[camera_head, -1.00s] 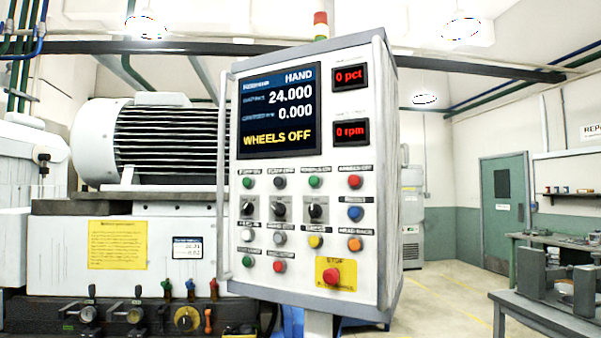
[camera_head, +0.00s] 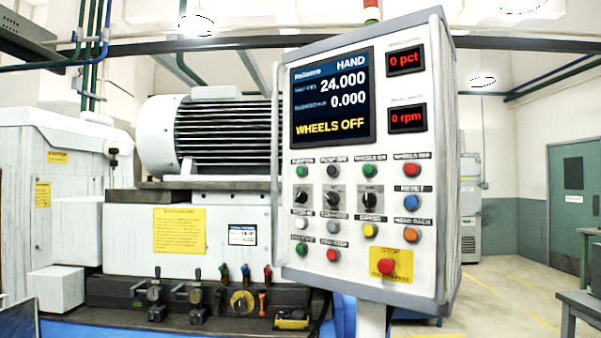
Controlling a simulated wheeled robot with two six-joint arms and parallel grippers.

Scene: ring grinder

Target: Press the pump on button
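The control panel (camera_head: 284,240) stands upright right of centre, its face towards me and angled slightly. The pump on button appears to be the green button (camera_head: 302,171) at the left end of the top button row; its small label is blurred. A black button (camera_head: 333,171) is just right of it. The display (camera_head: 332,98) reads HAND, 24.000, 0.000 and WHEELS OFF. Neither of my grippers is in view, and nothing touches the panel's buttons.
Other green buttons (camera_head: 369,170) and a red stop button (camera_head: 386,266) on a yellow plate share the panel. A vertical handle bar (camera_head: 274,150) runs along its left edge. The grinder with its ribbed motor (camera_head: 222,135) stands behind. Open floor (camera_head: 510,295) shows at right.

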